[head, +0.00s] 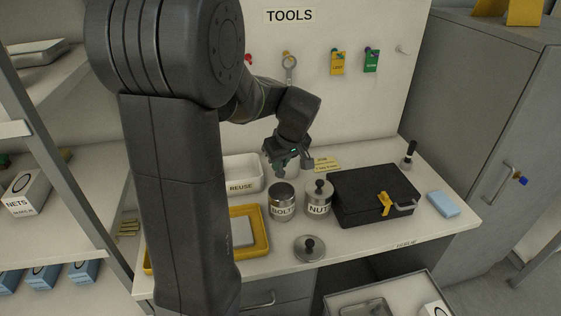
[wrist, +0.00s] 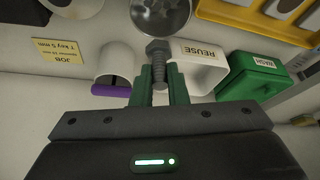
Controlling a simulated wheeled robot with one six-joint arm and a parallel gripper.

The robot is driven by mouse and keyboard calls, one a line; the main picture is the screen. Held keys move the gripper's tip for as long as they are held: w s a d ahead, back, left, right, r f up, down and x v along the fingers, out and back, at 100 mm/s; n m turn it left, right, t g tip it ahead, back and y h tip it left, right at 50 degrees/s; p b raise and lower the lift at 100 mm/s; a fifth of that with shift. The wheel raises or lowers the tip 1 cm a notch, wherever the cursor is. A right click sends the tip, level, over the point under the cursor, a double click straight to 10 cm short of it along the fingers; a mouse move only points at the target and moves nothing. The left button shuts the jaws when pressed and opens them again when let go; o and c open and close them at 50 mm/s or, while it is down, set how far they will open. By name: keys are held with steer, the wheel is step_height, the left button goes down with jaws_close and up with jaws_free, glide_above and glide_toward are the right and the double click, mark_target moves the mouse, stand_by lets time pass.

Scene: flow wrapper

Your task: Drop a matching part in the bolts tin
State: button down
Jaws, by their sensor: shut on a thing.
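The BOLTS tin (head: 283,207) is a metal can standing open on the bench in the head view. A round open metal tin (wrist: 160,20), seen from above at the top of the wrist view, holds small metal pieces. My gripper (head: 290,168) is above and behind the BOLTS tin in the head view. In the wrist view its green fingers (wrist: 158,90) are shut on a grey hex-head bolt (wrist: 158,58). The bolt's head points toward the tin and is outside it. The bolt is too small to make out in the head view.
The lidded NUTS tin (head: 318,205) stands right of the BOLTS tin. A loose knobbed lid (head: 310,250) lies in front. A white REUSE bin (head: 243,186), yellow tray (head: 262,246) and black case (head: 362,212) surround them. A green WASH box (wrist: 255,80) and white cup (wrist: 114,60) are near.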

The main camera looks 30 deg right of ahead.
mark_target(281, 177)
steer(key=shift+f+b, duration=2.9)
steer(key=shift+f, duration=0.55)
steer(key=c, duration=1.3)
jaws_free()
steer(key=shift+c, duration=0.2)
steer(key=shift+r, duration=0.15)
steer(key=shift+r+p, duration=3)
steer(key=shift+r, duration=1.45)
steer(key=shift+f, duration=0.2)
step_height(281, 177, down, 8)
steer(key=b, duration=0.5)
steer(key=shift+f+b, duration=0.25)
steer(key=shift+b, duration=0.15)
